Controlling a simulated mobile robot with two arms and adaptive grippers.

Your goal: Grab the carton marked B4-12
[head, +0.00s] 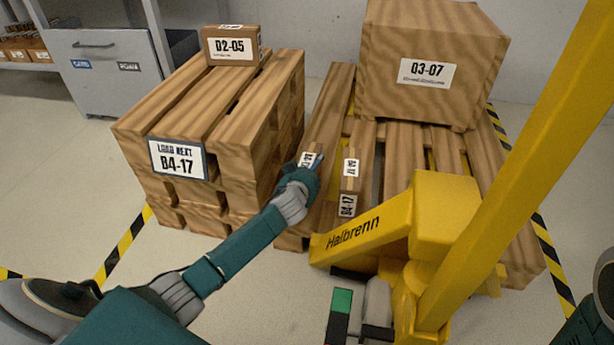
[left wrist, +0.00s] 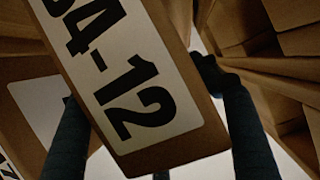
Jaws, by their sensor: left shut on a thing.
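The carton marked B4-12 (left wrist: 150,140) fills the middle of the left wrist view, its label large and tilted; the first character is cut off at the top. My left gripper (left wrist: 155,115) has a finger on each side of it and is shut on it. In the head view the left gripper (head: 308,170) is at the near left of the low pallet, and only a small labelled piece of the carton (head: 306,158) shows beyond it. A similar carton marked B4-17 (head: 348,206) stands just to the right. My right gripper is not in view.
A pallet stack (head: 180,205) at left bears a sign reading LOAD NEXT B4-17 (head: 178,159) and a carton D2-05 (head: 231,46). A large carton Q3-07 (head: 430,70) sits on the low pallet (head: 490,180). A yellow pallet truck (head: 440,215) stands close on the right.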

